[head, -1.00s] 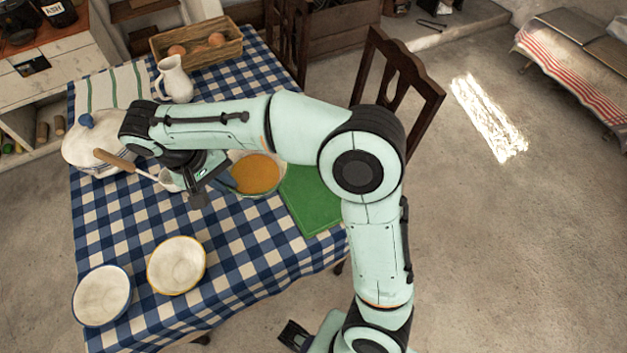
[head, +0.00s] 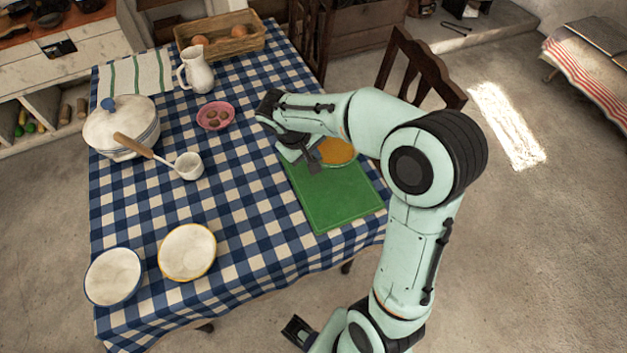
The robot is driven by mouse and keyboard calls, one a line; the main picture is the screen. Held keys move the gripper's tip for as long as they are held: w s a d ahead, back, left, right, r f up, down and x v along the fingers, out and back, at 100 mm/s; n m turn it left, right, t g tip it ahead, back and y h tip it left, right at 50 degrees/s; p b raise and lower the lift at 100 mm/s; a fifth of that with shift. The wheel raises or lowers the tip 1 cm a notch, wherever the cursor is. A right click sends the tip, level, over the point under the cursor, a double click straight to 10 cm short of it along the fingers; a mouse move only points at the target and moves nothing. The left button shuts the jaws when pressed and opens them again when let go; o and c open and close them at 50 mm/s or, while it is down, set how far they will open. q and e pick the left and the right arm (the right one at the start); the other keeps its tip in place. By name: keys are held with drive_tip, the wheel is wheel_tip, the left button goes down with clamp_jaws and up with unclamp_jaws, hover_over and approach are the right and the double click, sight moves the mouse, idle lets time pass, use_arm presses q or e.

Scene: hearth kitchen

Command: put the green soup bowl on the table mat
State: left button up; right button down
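The green soup bowl, full of orange soup (head: 338,152), is at the far end of the green table mat (head: 335,200). My arm partly covers it, and only a thin pale green rim shows. My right gripper (head: 312,158) is at the bowl's left rim, with a dark finger against its edge, and appears shut on it. I cannot tell whether the bowl touches the mat or hangs just above it. The near part of the mat is bare. My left gripper (head: 297,332) is low at the bottom edge, off the table, and appears open and empty.
On the checked tablecloth stand a white tureen (head: 122,128), a ladle (head: 186,166), a pink bowl (head: 216,116), a jug (head: 196,70) and an egg basket (head: 220,40). Two pale bowls (head: 187,252) (head: 113,276) are at front left. A chair (head: 425,70) stands behind the mat.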

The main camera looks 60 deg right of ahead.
wheel_tip(320, 180, down, 11)
drive_tip(key=shift+b, duration=0.65)
drive_tip(key=shift+f, duration=0.2)
drive_tip(key=c, duration=1.2)
unclamp_jaws()
drive_tip(key=shift+r, duration=0.15)
